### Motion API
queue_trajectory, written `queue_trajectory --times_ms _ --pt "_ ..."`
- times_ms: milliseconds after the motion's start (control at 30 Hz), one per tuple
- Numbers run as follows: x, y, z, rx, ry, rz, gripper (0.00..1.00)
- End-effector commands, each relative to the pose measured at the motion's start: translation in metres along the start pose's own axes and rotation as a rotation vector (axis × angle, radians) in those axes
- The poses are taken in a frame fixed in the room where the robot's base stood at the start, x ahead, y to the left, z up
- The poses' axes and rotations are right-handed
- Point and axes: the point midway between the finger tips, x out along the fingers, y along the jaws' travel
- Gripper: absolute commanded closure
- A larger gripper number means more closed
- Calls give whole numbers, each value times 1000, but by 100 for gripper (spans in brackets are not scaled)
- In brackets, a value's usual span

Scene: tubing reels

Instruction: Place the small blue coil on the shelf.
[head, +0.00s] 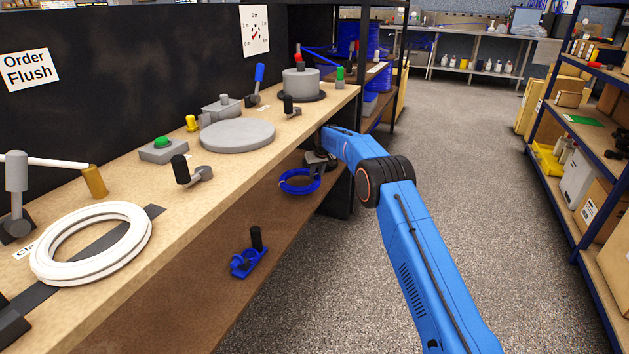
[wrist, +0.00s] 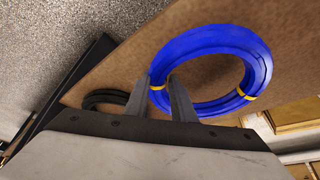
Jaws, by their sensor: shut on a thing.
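The small blue coil (head: 299,182) hangs at my gripper (head: 318,166), below the workbench top and over the lower brown shelf (head: 205,305) in the head view. In the wrist view the blue coil (wrist: 258,70) is a ring with yellow ties. My gripper's two fingers (wrist: 164,100) close on the near left part of its ring. The brown shelf surface (wrist: 120,75) lies behind the coil in the wrist view. I cannot tell whether the coil touches the shelf.
A blue clamp-like tool (head: 245,262) sits on the lower shelf. A black coil (wrist: 105,99) lies beyond my fingers in the wrist view. The bench top (head: 225,170) above holds a white coil (head: 92,243) and several fixtures. The grey floor (head: 460,200) to the right is clear.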

Motion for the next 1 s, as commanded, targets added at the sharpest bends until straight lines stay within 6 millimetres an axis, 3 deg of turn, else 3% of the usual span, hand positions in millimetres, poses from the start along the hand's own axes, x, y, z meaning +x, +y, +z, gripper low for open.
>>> queue_trajectory --times_ms 333,700,967,1000 --pt "7 -1 -17 0 1 0 100" --pt "39 0 -4 0 0 0 100" --pt "40 0 -4 0 1 0 100" --pt "40 0 -3 0 0 0 75"
